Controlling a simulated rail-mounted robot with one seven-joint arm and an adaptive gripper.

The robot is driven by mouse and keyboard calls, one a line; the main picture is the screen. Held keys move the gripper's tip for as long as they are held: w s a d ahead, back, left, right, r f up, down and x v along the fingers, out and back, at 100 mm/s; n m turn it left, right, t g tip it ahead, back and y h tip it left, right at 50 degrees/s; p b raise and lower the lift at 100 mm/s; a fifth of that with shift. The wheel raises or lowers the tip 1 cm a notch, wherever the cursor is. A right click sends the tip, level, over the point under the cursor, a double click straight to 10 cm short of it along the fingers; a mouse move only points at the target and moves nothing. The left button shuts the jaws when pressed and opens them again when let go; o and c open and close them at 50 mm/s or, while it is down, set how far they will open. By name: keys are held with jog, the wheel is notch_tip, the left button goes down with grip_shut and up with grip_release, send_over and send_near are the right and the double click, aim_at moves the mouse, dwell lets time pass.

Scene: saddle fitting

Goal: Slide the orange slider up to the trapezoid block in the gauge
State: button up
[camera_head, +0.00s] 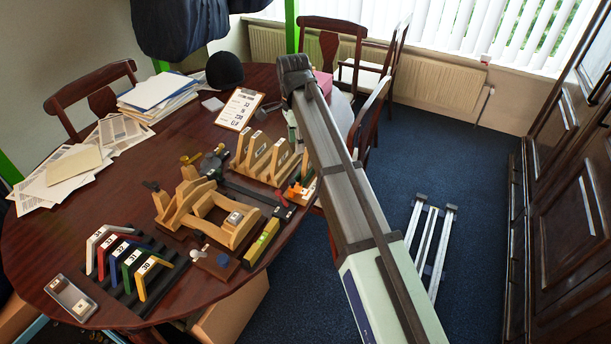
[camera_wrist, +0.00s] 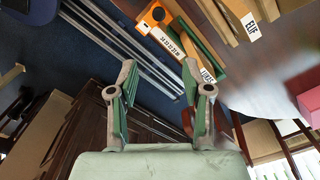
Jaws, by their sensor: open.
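The orange slider (camera_wrist: 154,16), with a dark round knob, shows at the top of the wrist view. It is at one end of the gauge (camera_wrist: 205,47), which has a white marked scale strip and green sides. I cannot clearly make out the trapezoid block. My gripper (camera_wrist: 160,75) is open and empty in the wrist view, apart from the slider and gauge, with floor behind its fingers. In the head view my gripper cannot be made out.
Wooden saddle stands (camera_head: 268,158) are close to the gauge. A larger wooden fixture (camera_head: 207,209) and a black rack (camera_head: 133,272) with coloured angled pieces occupy the near table (camera_head: 45,235). Metal rails (camera_head: 429,245) lie on the floor at right, and chairs stand behind.

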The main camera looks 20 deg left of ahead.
aim_at(292, 181)
jog(key=f+p, duration=0.1)
jog(key=f, duration=0.4)
jog(key=s+a+f+p, duration=0.1)
jog(key=f, duration=0.3)
jog(key=f+p, duration=0.1)
jog(key=f, duration=0.4)
jog(key=shift+s+a+f, duration=0.15)
jog(key=shift+a+f, duration=0.05)
jog(key=shift+f, duration=0.1)
grip_shut()
